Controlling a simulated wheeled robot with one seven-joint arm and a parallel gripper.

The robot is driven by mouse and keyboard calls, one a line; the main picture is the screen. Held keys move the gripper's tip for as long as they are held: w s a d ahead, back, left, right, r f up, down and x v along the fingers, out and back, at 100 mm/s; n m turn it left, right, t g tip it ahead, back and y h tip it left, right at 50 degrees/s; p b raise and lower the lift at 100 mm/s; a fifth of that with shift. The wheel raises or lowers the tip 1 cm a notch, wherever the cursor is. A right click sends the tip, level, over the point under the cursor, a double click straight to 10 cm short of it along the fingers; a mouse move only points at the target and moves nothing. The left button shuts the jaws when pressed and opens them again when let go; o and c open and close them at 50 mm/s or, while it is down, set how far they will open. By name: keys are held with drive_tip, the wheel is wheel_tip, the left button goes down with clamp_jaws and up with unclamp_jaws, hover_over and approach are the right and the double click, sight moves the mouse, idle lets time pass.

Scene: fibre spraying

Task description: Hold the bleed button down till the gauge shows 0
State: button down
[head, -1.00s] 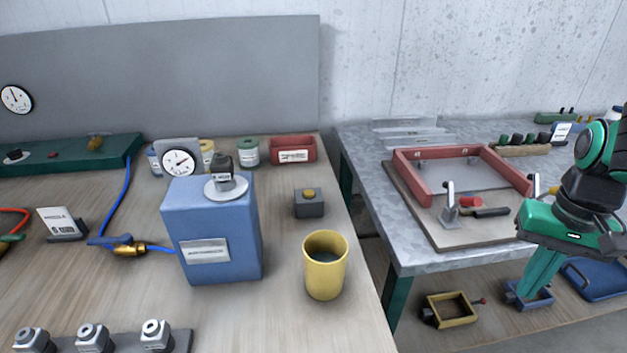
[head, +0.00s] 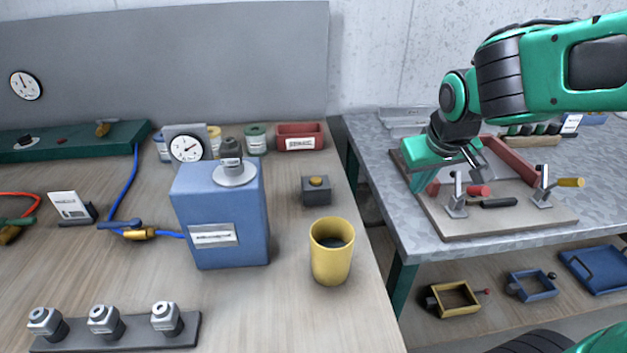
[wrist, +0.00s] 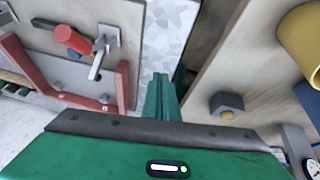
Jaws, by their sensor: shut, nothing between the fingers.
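A grey box with a yellow button (head: 317,182) on top stands on the wooden bench, right of a blue box. It also shows in the wrist view (wrist: 226,115), right of my fingers. No label on it is readable. A white-faced gauge (head: 186,148) stands behind the blue box (head: 220,215); its black needle points to the right and a little up. A second round gauge (head: 25,86) is on the grey back panel. My gripper (head: 417,180) is shut and empty, above the metal table's left part, apart from the button. Its fingertips (wrist: 160,82) are together in the wrist view.
A yellow cup (head: 331,265) stands in front of the button box. A gap separates the wooden bench from the metal table (head: 420,235), which holds a red frame (head: 510,160) and clamps. Canisters and a red bin (head: 300,132) stand behind.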

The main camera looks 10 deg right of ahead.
drive_tip(key=w+a+r+n+t+h, duration=0.1)
drive_tip(key=w+a+r+n+t, duration=0.15)
drive_tip(key=w+a, duration=0.55)
wheel_tip(320, 180, up, 4)
drive_tip(key=n+t, duration=0.2)
hover_over(315, 182)
drive_tip(key=shift+g+h, duration=0.25)
drive_tip(key=shift+h, duration=0.15)
drive_tip(key=shift+f, duration=0.1)
drive_tip(key=shift+f, duration=4.35)
drive_tip(key=shift+f, duration=0.15)
drive_tip(key=shift+s+f, duration=0.1)
drive_tip(key=shift+f, duration=0.15)
drive_tip(key=shift+f, duration=0.4)
idle(0.6)
